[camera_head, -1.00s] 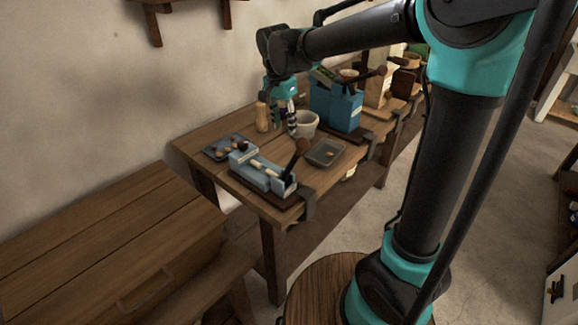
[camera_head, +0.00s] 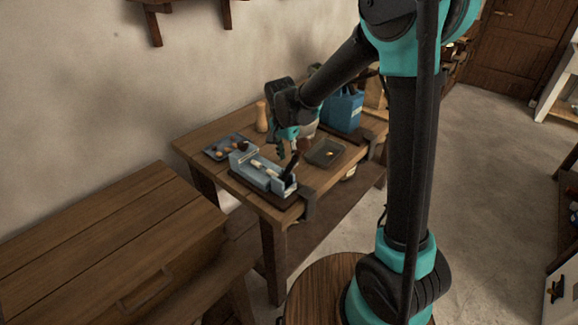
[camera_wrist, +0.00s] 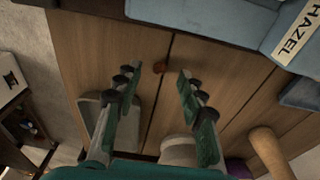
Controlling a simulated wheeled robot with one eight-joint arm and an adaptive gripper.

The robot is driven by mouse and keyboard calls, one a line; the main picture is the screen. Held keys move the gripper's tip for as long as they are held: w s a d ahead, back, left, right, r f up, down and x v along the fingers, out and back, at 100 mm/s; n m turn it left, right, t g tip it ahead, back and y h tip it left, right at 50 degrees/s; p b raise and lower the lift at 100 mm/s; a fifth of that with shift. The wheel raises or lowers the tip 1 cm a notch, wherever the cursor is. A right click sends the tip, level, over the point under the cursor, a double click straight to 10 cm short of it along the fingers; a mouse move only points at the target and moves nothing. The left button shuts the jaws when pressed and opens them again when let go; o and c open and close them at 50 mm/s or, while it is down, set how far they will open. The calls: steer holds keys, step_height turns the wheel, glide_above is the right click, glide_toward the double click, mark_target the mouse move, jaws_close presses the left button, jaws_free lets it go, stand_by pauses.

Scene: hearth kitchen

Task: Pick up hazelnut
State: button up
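In the wrist view a small reddish-brown piece (camera_wrist: 160,67), which looks like the hazelnut, lies on the wooden table by a plank seam. My gripper (camera_wrist: 156,82) is open, and the piece shows between and slightly beyond its two fingertips. Nothing is held. In the head view my gripper (camera_head: 288,146) hangs over the table, behind the blue-grey device (camera_head: 262,174). The small piece cannot be made out there. The device's label (camera_wrist: 297,32) reads "HAZEL" in the wrist view.
A grey tray with several nuts (camera_head: 218,153) stands left on the table (camera_head: 200,134). Another shallow tray (camera_head: 318,160) lies right, also behind my finger in the wrist view (camera_wrist: 88,112). A wooden bottle (camera_head: 261,116), a pale bowl (camera_wrist: 180,152) and a blue box (camera_head: 345,110) stand farther back.

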steer(key=shift+d+f, duration=0.1)
steer(key=shift+f, duration=0.8)
steer(key=c, duration=0.8)
steer(key=shift+o, duration=0.2)
steer(key=shift+r, duration=0.1)
